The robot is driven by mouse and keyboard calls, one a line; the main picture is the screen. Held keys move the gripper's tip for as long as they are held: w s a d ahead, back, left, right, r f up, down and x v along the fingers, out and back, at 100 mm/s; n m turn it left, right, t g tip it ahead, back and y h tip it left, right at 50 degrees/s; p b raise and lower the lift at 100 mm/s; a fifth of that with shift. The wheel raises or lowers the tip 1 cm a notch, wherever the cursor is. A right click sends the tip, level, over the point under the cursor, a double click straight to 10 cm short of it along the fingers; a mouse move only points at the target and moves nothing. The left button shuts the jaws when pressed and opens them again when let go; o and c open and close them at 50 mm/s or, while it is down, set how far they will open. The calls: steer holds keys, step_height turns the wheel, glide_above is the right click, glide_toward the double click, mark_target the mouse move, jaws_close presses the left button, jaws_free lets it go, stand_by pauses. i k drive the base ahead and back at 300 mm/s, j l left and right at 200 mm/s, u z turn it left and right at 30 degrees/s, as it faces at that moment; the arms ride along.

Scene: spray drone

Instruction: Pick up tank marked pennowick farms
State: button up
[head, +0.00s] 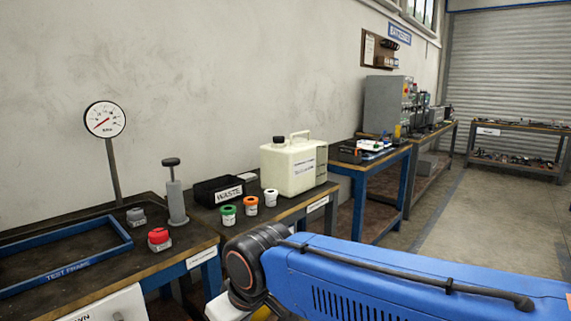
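A cream plastic tank (290,168) with a black cap and a moulded handle stands upright on the middle bench, near its right end. It has labels on its faces, but the print is too small to read, so I cannot tell whether it is marked Pennowick Farms. My blue arm crosses the lower right of the head view, in front of the benches. My gripper is not in view.
A hand pump (175,200), red-capped item (159,239), gauge (105,120) and blue test frame (65,262) occupy the left bench. Floor (465,215) is clear at right.

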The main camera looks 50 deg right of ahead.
mark_target(295, 167)
steer(key=z, duration=1.3)
